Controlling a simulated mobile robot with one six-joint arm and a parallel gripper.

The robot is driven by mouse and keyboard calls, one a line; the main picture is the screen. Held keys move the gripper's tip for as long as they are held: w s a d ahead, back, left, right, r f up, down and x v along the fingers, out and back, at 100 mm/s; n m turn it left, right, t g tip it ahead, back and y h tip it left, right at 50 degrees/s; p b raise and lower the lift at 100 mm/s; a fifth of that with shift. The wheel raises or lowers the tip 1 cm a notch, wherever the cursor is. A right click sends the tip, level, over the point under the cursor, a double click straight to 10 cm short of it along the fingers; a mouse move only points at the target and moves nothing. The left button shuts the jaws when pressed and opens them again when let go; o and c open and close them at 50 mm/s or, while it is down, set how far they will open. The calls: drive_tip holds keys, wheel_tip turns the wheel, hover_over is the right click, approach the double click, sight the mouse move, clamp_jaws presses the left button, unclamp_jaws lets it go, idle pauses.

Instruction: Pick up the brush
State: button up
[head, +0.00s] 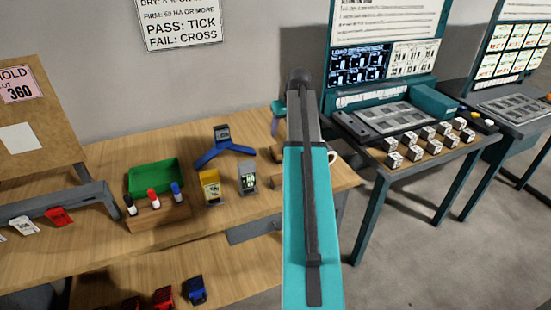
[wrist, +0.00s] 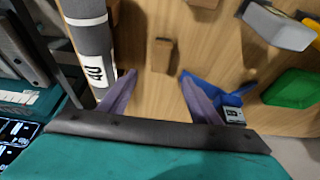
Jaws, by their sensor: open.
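No brush can be told for certain in either view. In the wrist view, a small brown wooden piece (wrist: 162,56) lies on the table beyond and between my fingers. I cannot tell whether it is the brush or a block. My gripper (wrist: 157,73) is open, its two purple fingers apart with nothing between them. A grey roll with a white label (wrist: 92,38) is beside the left finger, and I cannot tell whether they touch. In the head view my arm hides most of the gripper and part of the table's right end.
A blue three-legged stand (head: 223,147) is near the right finger in the wrist view. A green tray (head: 153,176), several markers in a wooden holder (head: 158,214), a yellow block (head: 210,187) and a grey block (head: 247,178) stand on the table. A separate bench (head: 430,165) holds several small cubes.

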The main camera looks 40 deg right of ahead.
drive_tip(key=shift+w+f+b, duration=0.35)
drive_tip(key=shift+w+f, duration=0.15)
drive_tip(key=shift+f, duration=0.2)
drive_tip(key=shift+a, duration=0.1)
drive_tip(key=shift+f, duration=0.1)
drive_tip(key=p, duration=0.1)
hover_over(278, 149)
drive_tip(key=s+a, duration=0.1)
drive_tip(key=s, duration=0.1)
wheel_tip(278, 149, down, 7)
drive_tip(key=shift+w+r, duration=0.1)
drive_tip(key=shift+w+f, duration=0.1)
drive_tip(key=shift+f, duration=0.4)
drive_tip(key=shift+w+d+f+p, duration=0.1)
drive_tip(key=shift+f+p, duration=0.05)
drive_tip(key=shift+p, duration=0.15)
drive_tip(key=shift+p+x, duration=0.8)
drive_tip(key=shift+x, duration=1.65)
